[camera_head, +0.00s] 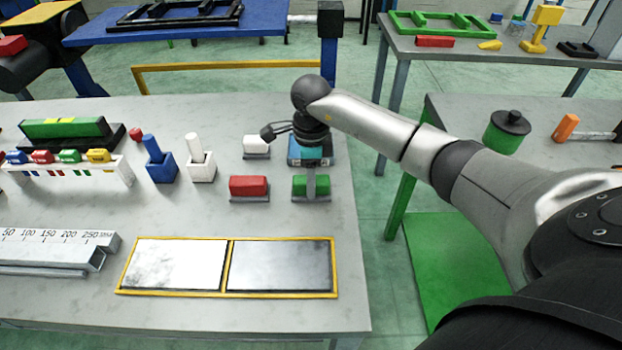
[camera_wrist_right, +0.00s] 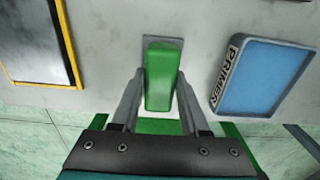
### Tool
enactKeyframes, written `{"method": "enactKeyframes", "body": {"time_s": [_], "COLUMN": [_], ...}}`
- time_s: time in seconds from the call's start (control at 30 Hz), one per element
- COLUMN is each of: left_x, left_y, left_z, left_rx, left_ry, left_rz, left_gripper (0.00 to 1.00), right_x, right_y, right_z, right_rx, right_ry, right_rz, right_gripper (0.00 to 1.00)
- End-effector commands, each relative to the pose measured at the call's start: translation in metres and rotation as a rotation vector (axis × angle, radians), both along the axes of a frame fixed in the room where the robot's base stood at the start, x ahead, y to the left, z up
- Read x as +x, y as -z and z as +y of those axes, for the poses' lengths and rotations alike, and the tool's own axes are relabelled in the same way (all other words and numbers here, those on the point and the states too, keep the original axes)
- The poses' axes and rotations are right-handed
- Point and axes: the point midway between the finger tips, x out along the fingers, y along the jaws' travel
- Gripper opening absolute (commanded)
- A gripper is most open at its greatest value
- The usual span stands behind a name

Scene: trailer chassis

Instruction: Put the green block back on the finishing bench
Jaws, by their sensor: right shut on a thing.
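The green block (camera_head: 300,186) is on a small grey plate near the right edge of the grey bench (camera_head: 180,222). In the right wrist view the green block (camera_wrist_right: 162,78) lies between the two grey fingers, with its plate showing at the far end. My right gripper (camera_head: 312,182) reaches down onto the block and is shut on it; its finger hides part of the block in the head view. Whether the block touches the plate is hard to tell. My left gripper is not in view.
A red block (camera_head: 248,187) and a white block (camera_head: 256,145) sit close by on the left. A blue-topped PRIMER pad (camera_wrist_right: 264,77) is just behind the green block. A yellow-framed panel (camera_head: 228,265) lies in front. A green mat (camera_head: 455,262) covers floor right of the bench.

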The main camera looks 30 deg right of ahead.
Motion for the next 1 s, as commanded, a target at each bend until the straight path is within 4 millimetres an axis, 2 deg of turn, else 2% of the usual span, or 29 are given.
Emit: {"method": "enactKeyframes", "body": {"time_s": [0.27, 0.3, 0.53, 0.87, 1.0], "left_x": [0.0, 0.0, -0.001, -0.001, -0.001], "left_y": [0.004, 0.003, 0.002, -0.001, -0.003], "left_z": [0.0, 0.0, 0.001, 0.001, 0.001], "left_rx": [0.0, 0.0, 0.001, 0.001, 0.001], "left_ry": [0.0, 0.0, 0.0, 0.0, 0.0], "left_rz": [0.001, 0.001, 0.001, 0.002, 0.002], "left_gripper": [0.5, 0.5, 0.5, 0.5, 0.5], "right_x": [0.001, 0.0, 0.0, 0.0, 0.002], "right_y": [0.003, 0.002, 0.002, -0.002, -0.022], "right_z": [0.0, 0.0, 0.0, 0.0, -0.001], "right_rx": [0.0, 0.001, 0.0, 0.0, -0.002], "right_ry": [0.001, 0.0, 0.001, 0.001, 0.001], "right_rz": [-0.001, -0.001, 0.0, 0.0, -0.006], "right_gripper": [0.0, 0.49, 0.74, 0.74, 0.74]}}
